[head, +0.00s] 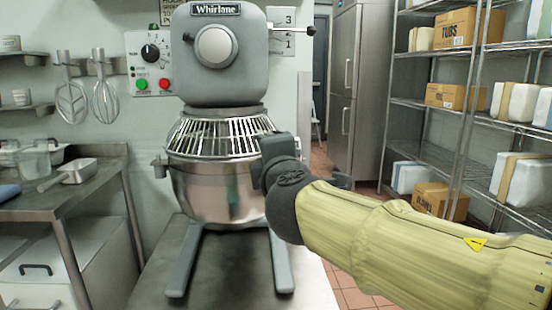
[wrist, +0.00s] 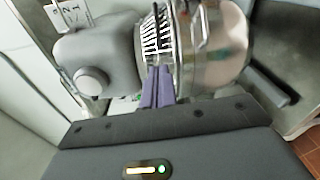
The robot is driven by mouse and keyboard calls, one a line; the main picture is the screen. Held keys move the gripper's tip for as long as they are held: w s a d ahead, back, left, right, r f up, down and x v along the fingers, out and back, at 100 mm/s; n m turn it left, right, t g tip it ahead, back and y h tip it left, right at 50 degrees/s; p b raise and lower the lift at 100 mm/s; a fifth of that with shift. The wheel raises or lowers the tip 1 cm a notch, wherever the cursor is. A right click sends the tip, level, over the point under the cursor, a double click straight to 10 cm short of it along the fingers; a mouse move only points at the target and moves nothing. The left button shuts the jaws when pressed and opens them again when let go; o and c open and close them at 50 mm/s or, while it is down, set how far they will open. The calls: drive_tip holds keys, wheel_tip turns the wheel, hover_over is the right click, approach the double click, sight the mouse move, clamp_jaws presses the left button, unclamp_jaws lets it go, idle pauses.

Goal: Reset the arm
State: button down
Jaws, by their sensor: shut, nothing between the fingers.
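My arm (head: 385,230) in a yellowish sleeve reaches in from the right in the head view. Its dark wrist (head: 285,185) is in front of the right side of the mixer's bowl and wire guard. In the wrist view my gripper (wrist: 157,72) shows two purple fingers pressed together with nothing between them. They point toward the wire guard (wrist: 157,35) and the rim of the bowl (wrist: 205,60); I cannot tell whether they touch. In the head view the fingers are hidden behind the wrist.
The Whirlane mixer (head: 215,60) stands on a metal table (head: 235,270). A steel counter (head: 85,185) with a pan is at left. Whisks (head: 105,100) hang on the wall. Wire shelving (head: 455,140) with boxes is at right. Floor (head: 355,298) shows between table and shelving.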

drive_tip(key=d+f+m+g+h+p, duration=0.1)
drive_tip(key=d+f+m+g+h, duration=0.3)
drive_tip(key=f, duration=0.6)
drive_tip(key=d+f+m+g+p, duration=0.1)
drive_tip(key=d+f+m+g, duration=0.2)
drive_tip(key=d+f+m, duration=0.55)
drive_tip(key=s+d+f+m+g+p, duration=0.1)
drive_tip(key=s+d+f+m+g, duration=0.3)
drive_tip(key=s+f, duration=0.45)
drive_tip(key=s+d+f+m+g+p, duration=0.1)
drive_tip(key=s+d+f+m+g, duration=0.35)
drive_tip(key=f, duration=0.65)
wheel_tip(320, 180, up, 38)
drive_tip(key=s+a+m+p, duration=0.1)
drive_tip(key=a+p, duration=0.1)
drive_tip(key=p, duration=3.5)
drive_tip(key=shift+s+f+t+p, duration=0.25)
drive_tip(key=shift+s+t+p, duration=0.1)
drive_tip(key=shift+t, duration=0.1)
drive_tip(key=shift+w, duration=0.1)
